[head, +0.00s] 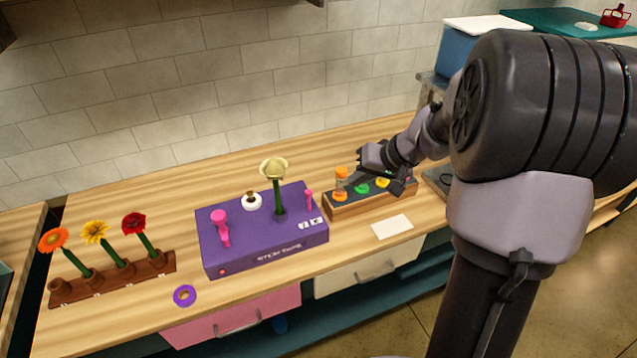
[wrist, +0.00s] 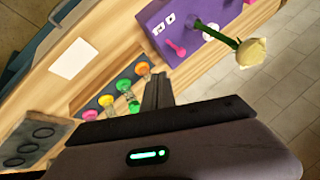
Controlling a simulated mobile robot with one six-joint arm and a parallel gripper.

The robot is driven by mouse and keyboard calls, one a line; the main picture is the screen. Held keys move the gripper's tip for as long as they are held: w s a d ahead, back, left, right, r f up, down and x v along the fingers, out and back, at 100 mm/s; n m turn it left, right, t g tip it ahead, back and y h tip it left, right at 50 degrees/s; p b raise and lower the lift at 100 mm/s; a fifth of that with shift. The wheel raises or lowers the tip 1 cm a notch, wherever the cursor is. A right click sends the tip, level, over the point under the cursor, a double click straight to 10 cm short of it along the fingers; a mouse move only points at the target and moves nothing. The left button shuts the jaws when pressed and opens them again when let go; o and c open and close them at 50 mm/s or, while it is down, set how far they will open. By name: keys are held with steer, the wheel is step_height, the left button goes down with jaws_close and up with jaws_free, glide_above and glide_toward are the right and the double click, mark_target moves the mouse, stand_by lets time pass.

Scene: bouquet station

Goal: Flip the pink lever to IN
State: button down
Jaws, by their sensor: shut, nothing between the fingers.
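The purple box (head: 262,235) stands mid-counter; it also shows in the wrist view (wrist: 150,18). A small pink lever (head: 308,198) stands at its right end beside two white label plates (head: 310,223). In the wrist view this lever (wrist: 176,48) and the labels (wrist: 163,24) show, but the label marks are too small to read. A larger pink handle (head: 220,228) is at the box's left. My gripper (head: 366,160) is shut and empty above the wooden tray, right of the lever and apart from it. Its fingers show in the wrist view (wrist: 158,88).
A cream flower (head: 274,170) rises from the box near the lever; a white knob (head: 251,201) sits behind. The wooden tray (head: 350,210) holds coloured pieces. A white card (head: 392,227) lies in front. A flower rack (head: 115,280) and purple ring (head: 185,296) are left.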

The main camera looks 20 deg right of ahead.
mark_target(310, 195)
steer(key=w+a+f, duration=0.2)
steer(key=w+a+f+b, duration=0.1)
steer(key=w+a+f, duration=0.1)
steer(key=f, duration=0.1)
steer(key=w+a+f, duration=0.2)
steer(key=w+f, duration=0.1)
steer(key=shift+w+f+b, duration=0.1)
steer(key=shift+f+b, duration=0.1)
steer(key=shift+b, duration=0.2)
steer(key=shift+a, duration=0.2)
steer(key=shift+a+r+n+h, duration=0.15)
steer(key=shift+a+n+h, duration=0.1)
steer(key=shift+a+h, duration=0.4)
steer(key=shift+a+r+n+h, duration=0.15)
steer(key=shift+a+n+h, duration=0.1)
steer(key=shift+a+h, duration=0.35)
steer(key=shift+a+f, duration=0.15)
steer(key=shift+a, duration=0.65)
steer(key=shift+d, duration=0.1)
